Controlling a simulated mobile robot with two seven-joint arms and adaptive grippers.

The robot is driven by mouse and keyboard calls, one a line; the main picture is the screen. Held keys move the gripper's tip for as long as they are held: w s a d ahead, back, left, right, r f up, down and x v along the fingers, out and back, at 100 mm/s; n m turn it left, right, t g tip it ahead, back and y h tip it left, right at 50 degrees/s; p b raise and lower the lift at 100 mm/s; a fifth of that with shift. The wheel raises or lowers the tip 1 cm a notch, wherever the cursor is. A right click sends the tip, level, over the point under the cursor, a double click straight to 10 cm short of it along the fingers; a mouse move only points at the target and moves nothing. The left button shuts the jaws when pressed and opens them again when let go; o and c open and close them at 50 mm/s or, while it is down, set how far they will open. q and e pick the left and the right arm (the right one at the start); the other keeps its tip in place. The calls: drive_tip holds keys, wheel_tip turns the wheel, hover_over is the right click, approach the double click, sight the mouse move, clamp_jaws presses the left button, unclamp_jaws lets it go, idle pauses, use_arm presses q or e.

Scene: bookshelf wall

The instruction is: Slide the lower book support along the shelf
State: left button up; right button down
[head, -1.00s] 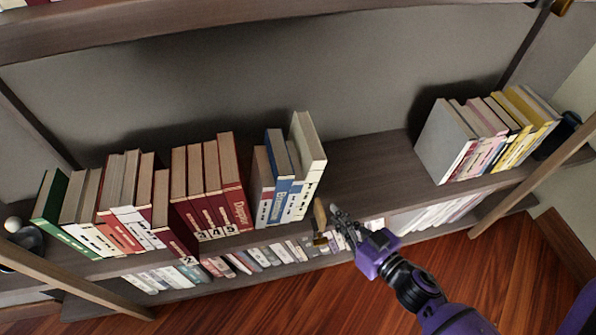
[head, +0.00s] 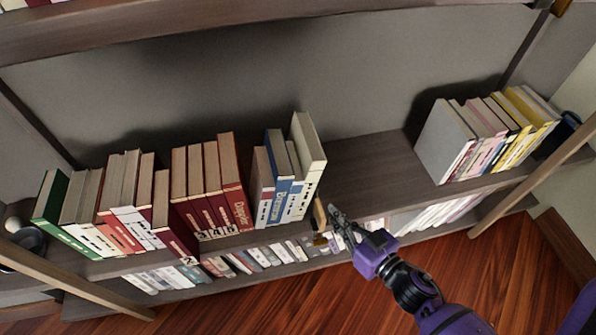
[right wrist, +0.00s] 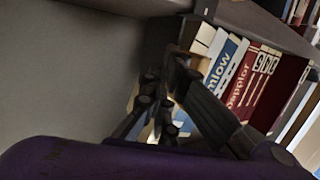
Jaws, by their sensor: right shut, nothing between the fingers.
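The lower book support (head: 320,216) is a small, upright, brass-brown piece at the front of the middle shelf (head: 375,170). It stands just right of a cream book (head: 308,155) that ends the left row of books. My right gripper (head: 333,211) is shut and empty, its fingertips close to the right side of the support. I cannot tell whether they touch it. In the right wrist view the dark fingers (right wrist: 165,105) point at the end of the book row, and they partly hide what lies behind them. My left gripper is not in view.
Right of the support the shelf is bare up to a right-hand row of books (head: 440,142). Books (head: 225,265) also stand on the shelf below. An upper shelf board (head: 200,28) runs overhead. Slanted wooden posts (head: 540,175) stand in front at both sides.

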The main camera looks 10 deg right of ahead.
sight(324, 226)
drive_tip(key=shift+a+p, duration=0.5)
drive_tip(key=shift+a, duration=1.55)
drive_tip(key=shift+a, duration=0.35)
drive_tip(key=d+p, duration=0.1)
drive_tip(key=d, duration=0.3)
drive_tip(key=shift+s, duration=0.1)
drive_tip(key=v, duration=1.2)
